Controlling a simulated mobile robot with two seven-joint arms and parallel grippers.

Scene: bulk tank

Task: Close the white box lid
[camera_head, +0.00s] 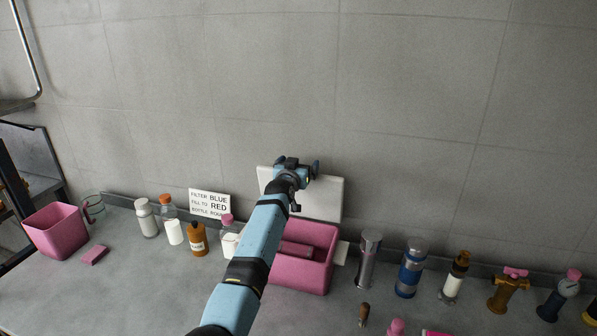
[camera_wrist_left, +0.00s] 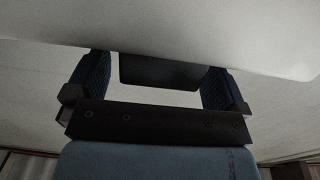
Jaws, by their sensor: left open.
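The white lid (camera_head: 330,197) stands raised, close to upright, at the back of an open pink box (camera_head: 304,277) against the wall. My left gripper (camera_head: 299,168) is open and empty, at the upper part of the lid, and my arm hides part of the lid and the box's left side. In the left wrist view, the open fingers (camera_wrist_left: 152,78) have a pale surface (camera_wrist_left: 240,35) across the top, likely the lid. I cannot tell whether they touch it. My right gripper is not in view.
A darker pink block (camera_head: 297,249) lies inside the box. Bottles, including a brown one (camera_head: 197,240), and a sign (camera_head: 209,203) stand to the left. A steel cylinder (camera_head: 368,258) and a blue one (camera_head: 409,268) stand close on the right. A pink bin (camera_head: 57,232) is far left.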

